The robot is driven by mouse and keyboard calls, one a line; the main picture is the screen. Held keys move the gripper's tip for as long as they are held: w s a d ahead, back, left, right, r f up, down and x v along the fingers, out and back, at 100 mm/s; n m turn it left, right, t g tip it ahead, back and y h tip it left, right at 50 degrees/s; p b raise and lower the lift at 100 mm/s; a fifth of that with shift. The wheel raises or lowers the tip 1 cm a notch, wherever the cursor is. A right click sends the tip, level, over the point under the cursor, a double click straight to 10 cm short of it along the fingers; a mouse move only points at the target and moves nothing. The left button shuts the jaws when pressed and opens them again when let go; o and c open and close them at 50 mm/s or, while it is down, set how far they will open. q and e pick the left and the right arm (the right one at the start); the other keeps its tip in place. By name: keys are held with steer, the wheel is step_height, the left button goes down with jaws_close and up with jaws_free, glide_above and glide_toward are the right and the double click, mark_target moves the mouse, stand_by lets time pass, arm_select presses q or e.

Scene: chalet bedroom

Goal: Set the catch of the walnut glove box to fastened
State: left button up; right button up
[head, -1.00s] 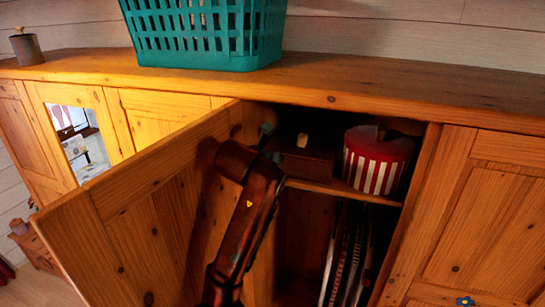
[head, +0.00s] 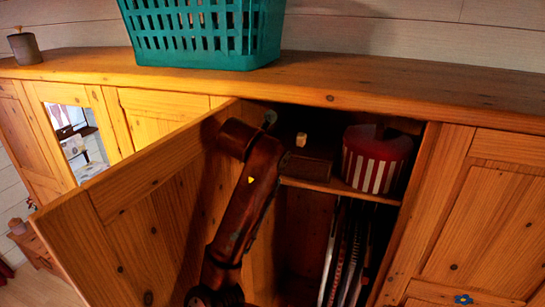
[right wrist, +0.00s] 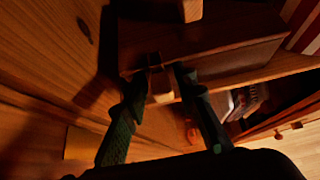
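The walnut glove box (head: 308,168) sits on the cabinet shelf, partly hidden behind my right arm in the head view. In the right wrist view the box (right wrist: 235,55) fills the upper middle, with a small catch (right wrist: 154,62) on its near face. My right gripper (right wrist: 157,78) is open, its two dark fingers apart on either side of the catch; I cannot tell whether they touch it. In the head view that gripper is hidden. Shadow keeps me from telling how the catch is set. My left gripper is in neither view.
The open cabinet door (head: 110,235) stands left of my arm. A red-and-white striped round box (head: 375,165) is right of the glove box, and a small pale block (head: 302,139) shows above it. Upright thin items (head: 345,255) stand below the shelf. A teal basket (head: 205,45) is on top.

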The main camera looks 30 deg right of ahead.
steer(key=shift+o, duration=0.8)
steer(key=shift+s+a, duration=0.1)
steer(key=v, duration=1.2)
